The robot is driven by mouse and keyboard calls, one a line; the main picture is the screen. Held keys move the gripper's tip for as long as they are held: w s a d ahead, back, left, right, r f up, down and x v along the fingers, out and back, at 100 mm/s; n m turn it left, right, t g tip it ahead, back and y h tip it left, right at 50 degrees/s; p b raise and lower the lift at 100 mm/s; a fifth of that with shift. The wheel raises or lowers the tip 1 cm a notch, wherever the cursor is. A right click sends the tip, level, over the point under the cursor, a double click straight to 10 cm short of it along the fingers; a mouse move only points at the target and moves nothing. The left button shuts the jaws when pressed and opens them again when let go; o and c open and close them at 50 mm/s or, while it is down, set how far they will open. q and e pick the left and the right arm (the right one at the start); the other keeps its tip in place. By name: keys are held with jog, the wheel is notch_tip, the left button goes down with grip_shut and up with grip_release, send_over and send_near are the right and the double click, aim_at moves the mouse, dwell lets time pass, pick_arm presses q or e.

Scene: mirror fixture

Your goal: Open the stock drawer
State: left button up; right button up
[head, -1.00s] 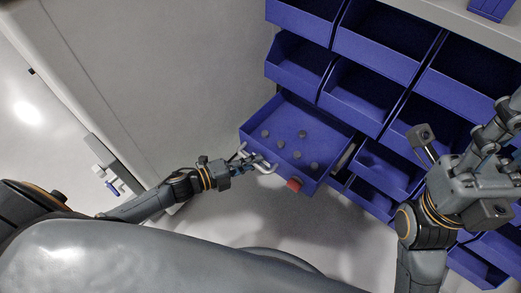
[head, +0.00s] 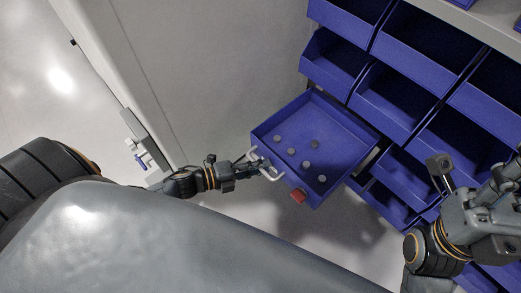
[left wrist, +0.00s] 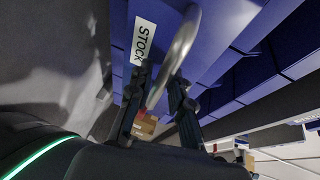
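The blue stock drawer (head: 345,137) stands well out from the blue rack, with several small grey pieces (head: 307,164) on its floor. Its front carries a white STOCK label (left wrist: 143,41) in the left wrist view. A silver bar handle (head: 272,171) sticks out from the front; it also shows in the left wrist view (left wrist: 182,42). My left gripper (head: 257,163) is at this handle, its two fingers (left wrist: 163,78) closed in on the bar from both sides. My right gripper (head: 508,172) is at the right edge, partly cut off, its fingers unclear.
A red block-like piece (head: 297,196) sits at the drawer's front. Other blue bins (head: 390,100) fill the rack above and to the right. A grey wall panel (head: 200,80) stands left of the drawer. Pale floor is open below the drawer front.

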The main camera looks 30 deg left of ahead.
pick_arm(q)
jog(key=shift+o, duration=0.6)
jog(key=v, duration=0.7)
jog(key=shift+s+a, duration=0.15)
jog(key=shift+a, duration=0.05)
jog(key=shift+d+r, duration=0.1)
jog(key=shift+r, duration=0.1)
